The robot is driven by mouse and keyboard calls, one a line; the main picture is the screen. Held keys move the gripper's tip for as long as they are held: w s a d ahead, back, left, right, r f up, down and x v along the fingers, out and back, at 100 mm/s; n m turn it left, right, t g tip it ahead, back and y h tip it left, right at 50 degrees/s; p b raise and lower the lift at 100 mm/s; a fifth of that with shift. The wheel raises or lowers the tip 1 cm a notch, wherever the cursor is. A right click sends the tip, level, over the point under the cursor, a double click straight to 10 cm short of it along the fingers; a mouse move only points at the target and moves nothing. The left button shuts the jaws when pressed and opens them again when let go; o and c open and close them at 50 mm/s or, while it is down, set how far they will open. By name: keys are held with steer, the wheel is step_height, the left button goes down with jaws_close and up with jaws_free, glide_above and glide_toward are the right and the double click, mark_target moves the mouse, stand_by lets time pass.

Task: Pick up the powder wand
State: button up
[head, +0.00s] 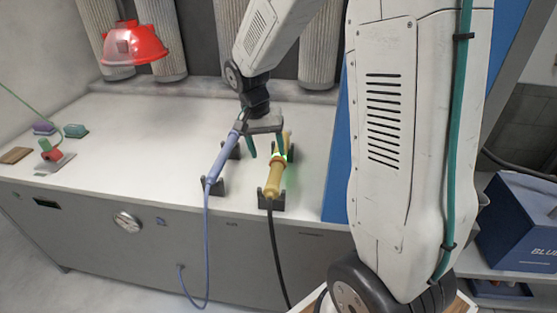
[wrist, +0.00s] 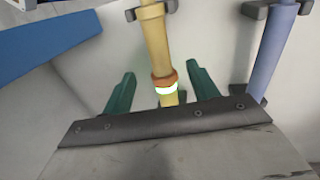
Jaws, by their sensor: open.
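A yellow wand (head: 273,181) with an orange collar and a glowing band lies in dark cradles on the grey bench; a black hose runs from its near end. A lavender wand (head: 221,159) with a blue hose lies in cradles to its left. Neither shows a readable label, so I cannot tell which is the powder wand. My gripper (head: 267,152) is open over the yellow wand. In the wrist view, the yellow wand (wrist: 154,38) runs between the green fingers of my gripper (wrist: 161,70), with gaps on both sides. The lavender wand (wrist: 273,50) is farther right.
The bench top (head: 130,130) is mostly clear left of the wands. A red hood (head: 133,45) hangs at the back left. A red-and-green item (head: 50,152) and small blocks sit at the far left. A blue panel (head: 337,165) stands close right of the yellow wand.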

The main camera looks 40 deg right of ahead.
mark_target(274, 170)
steer(key=f, duration=0.3)
steer(key=d+f, duration=0.1)
steer(key=f, duration=0.4)
steer(key=shift+s+d+f, duration=0.35)
steer(key=shift+s+d, duration=0.05)
steer(key=c, duration=1.1)
steer(key=shift+r, duration=7.55)
steer(key=shift+c, duration=0.2)
